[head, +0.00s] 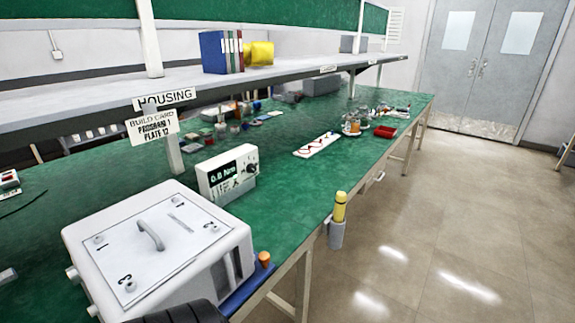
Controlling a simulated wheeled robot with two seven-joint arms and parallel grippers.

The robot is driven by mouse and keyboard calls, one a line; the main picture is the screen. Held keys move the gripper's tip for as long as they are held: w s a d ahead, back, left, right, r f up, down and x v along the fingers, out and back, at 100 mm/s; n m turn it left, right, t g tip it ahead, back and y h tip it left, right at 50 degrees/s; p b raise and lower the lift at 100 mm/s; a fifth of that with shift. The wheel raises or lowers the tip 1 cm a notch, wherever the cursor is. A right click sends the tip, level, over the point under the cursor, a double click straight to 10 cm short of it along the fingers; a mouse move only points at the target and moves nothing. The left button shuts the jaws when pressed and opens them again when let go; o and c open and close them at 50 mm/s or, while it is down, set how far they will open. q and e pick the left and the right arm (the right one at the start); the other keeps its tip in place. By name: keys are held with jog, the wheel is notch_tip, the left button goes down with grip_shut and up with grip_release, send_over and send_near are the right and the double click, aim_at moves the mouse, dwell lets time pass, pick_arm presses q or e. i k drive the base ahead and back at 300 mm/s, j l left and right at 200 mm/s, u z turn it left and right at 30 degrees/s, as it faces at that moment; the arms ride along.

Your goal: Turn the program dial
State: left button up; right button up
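A small white controller box (215,189) stands on the green bench, left of the picture's middle. Its display (225,170) reads what looks like 0.0 Nm. A dark round dial (252,168) sits on the right of its front face, with small marks around it too fine to read. A build card (153,126) hangs from the shelf above and reads PROGRAM 1, PLATE 12. Neither of my grippers shows in the head view. A dark ridged part at the bottom edge is cut off, and I cannot tell what it is.
A large white housing (175,225) with a handle and numbered corners stands in front of the controller on a blue base. An orange-capped item (264,259) is beside it. A shelf (90,98) overhangs the bench. A holder with a yellow tool (339,208) hangs at the front edge.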

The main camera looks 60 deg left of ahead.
aim_at(252, 169)
jog(key=u, duration=2.2)
